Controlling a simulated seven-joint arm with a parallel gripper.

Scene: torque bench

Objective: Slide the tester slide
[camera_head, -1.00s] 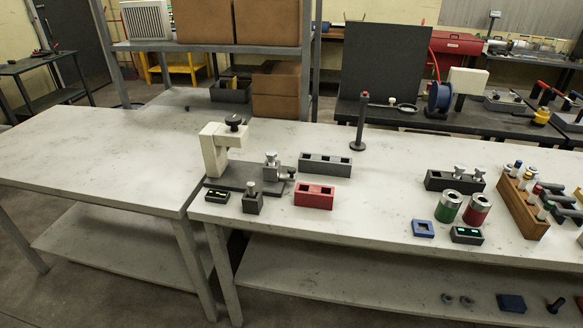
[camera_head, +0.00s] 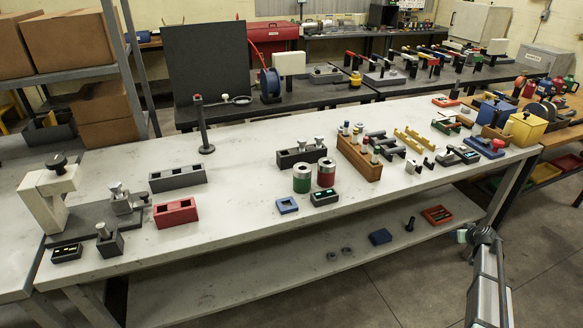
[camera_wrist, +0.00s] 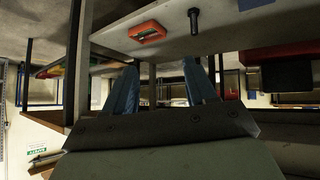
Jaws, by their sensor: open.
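A cream C-shaped tester (camera_head: 48,196) with a black knob stands at the left of the white bench. It has a flat grey base (camera_head: 90,218), and a silver clamp-like part with a knob (camera_head: 122,201) sits at its right end. I cannot tell for certain which part is the slide. My gripper (camera_wrist: 160,66) shows in the wrist view as two blue fingers, set apart with nothing between them. In the head view my arm is at the lower right, in front of the bench and far from the tester.
Near the tester are a small knobbed grey block (camera_head: 110,241), a black display box (camera_head: 67,253), a red block (camera_head: 176,212) and a dark socketed block (camera_head: 178,178). Green (camera_head: 302,178) and red cans stand mid-bench. The lower shelf holds a red tray (camera_head: 436,215), also in the wrist view (camera_wrist: 147,32).

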